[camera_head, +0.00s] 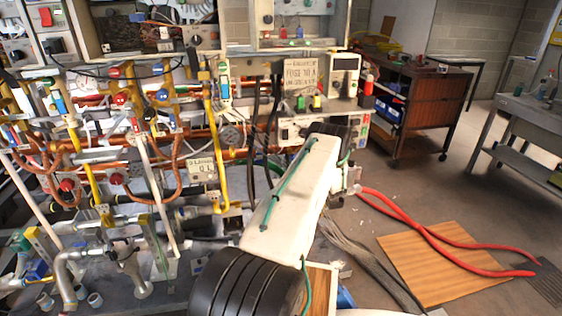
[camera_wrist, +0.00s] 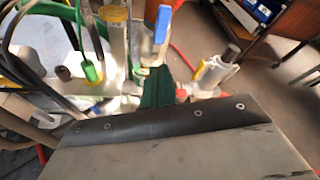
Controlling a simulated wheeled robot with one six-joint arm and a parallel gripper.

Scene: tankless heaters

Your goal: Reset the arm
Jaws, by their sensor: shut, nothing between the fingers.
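My white arm (camera_head: 295,195) reaches from the bottom middle up toward the heater rig in the head view, with a black ribbed joint at its near end. My gripper's fingers are hidden behind the arm there. In the wrist view a broad grey plate with a dark riveted edge fills the bottom. My gripper (camera_wrist: 156,88) appears as a dark green tip just beyond that edge, shut and holding nothing. A valve with a blue lever (camera_wrist: 162,24) stands close beyond the tip; I cannot tell if they touch.
The pipe rig (camera_head: 120,130) with copper pipes and valves fills the left. Red hoses (camera_head: 430,238) and a wooden board (camera_head: 440,265) lie on the floor at right. A brown cabinet (camera_head: 425,100) and a grey table (camera_head: 520,110) stand behind. Open floor lies between them.

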